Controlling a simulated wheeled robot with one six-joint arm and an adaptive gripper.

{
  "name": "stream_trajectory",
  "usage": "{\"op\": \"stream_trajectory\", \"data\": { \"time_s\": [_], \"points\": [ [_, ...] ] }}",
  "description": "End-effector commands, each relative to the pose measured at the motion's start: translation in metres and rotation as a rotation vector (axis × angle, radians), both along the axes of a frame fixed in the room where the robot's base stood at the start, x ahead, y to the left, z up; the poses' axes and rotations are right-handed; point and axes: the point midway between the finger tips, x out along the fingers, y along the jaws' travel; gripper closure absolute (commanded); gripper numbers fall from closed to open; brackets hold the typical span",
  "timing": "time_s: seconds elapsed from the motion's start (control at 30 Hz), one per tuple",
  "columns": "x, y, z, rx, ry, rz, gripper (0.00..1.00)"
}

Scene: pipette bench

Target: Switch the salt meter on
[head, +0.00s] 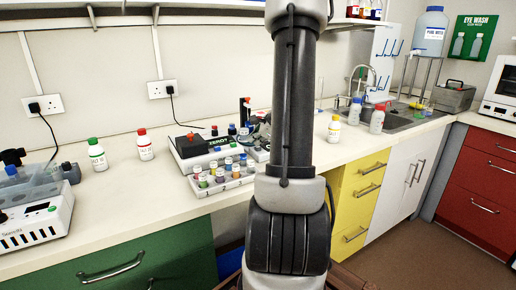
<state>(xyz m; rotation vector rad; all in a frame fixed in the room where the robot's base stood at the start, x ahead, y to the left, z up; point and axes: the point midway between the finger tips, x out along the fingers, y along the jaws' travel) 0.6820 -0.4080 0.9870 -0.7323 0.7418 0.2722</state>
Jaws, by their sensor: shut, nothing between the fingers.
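I cannot tell for sure which device is the salt meter. A low device with a black top (190,146), a red piece on it and a front marking that seems to read ZERO stands on the bench left of my arm. Right of it, another small device (259,154) is partly hidden behind my arm. A black upright piece (245,112) with a red mark stands there too. No switch state can be read. My arm rises through the middle of the view; my gripper does not show.
A white rack of coloured vials (222,182) stands in front of the black-topped device. Green-capped (97,155) and red-capped (145,145) bottles stand to the left, beyond a white instrument (35,225). Bottles (334,130) and a sink (395,120) are at right.

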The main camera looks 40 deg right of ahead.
Motion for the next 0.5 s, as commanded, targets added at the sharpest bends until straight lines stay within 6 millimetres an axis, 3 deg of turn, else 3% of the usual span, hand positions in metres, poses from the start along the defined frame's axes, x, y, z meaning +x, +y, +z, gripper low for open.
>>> {"op": "stream_trajectory", "data": {
  "time_s": [0.5],
  "points": [
    [-0.0001, -0.0001, -0.0063, 0.000, 0.000, 0.000, 1.00]
  ]
}}
